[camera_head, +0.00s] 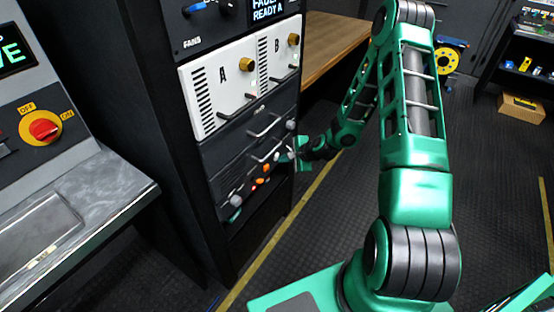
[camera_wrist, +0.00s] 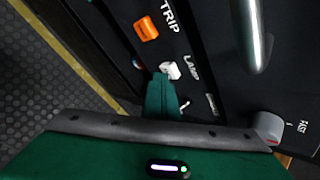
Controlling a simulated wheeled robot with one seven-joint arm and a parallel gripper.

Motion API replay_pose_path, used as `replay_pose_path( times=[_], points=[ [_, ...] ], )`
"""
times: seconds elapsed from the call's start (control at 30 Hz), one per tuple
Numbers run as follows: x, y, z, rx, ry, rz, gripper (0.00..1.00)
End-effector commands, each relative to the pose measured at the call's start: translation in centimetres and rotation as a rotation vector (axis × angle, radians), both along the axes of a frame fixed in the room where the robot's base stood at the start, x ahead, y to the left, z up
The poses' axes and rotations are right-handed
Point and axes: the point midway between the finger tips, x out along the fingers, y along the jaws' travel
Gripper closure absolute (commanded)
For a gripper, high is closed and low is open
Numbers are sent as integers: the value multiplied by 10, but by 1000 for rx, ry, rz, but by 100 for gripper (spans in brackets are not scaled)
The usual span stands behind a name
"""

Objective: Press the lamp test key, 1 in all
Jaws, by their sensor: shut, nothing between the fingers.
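The lamp test key is a small white key (camera_wrist: 170,70) beside a label reading LAMP in the wrist view, on a dark rack panel. My gripper (camera_wrist: 161,82) is shut and empty, its green fingertips right at the near edge of the white key. I cannot tell whether they touch it. In the head view my gripper (camera_head: 301,148) is at the right side of the lower rack panel, and the key is too small to make out surely there.
An orange key (camera_wrist: 146,29) labelled TRIP sits beside the white key. A grey knob (camera_wrist: 267,126) and a metal handle (camera_wrist: 252,35) stand out from the panel. White units A and B (camera_head: 222,98) are above. A console with a red switch (camera_head: 44,129) stands left. Dark floor lies right.

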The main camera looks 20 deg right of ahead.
Motion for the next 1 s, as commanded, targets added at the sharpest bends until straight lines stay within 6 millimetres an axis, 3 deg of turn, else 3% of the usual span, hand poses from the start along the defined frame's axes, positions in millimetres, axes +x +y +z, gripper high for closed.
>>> replay_pose_path(
  times=[0.7, 1.0],
  points=[
    [-14, -10, 0, 0, 0, -1, 100],
    [-34, -23, 0, 0, 1, -3, 100]
  ],
)
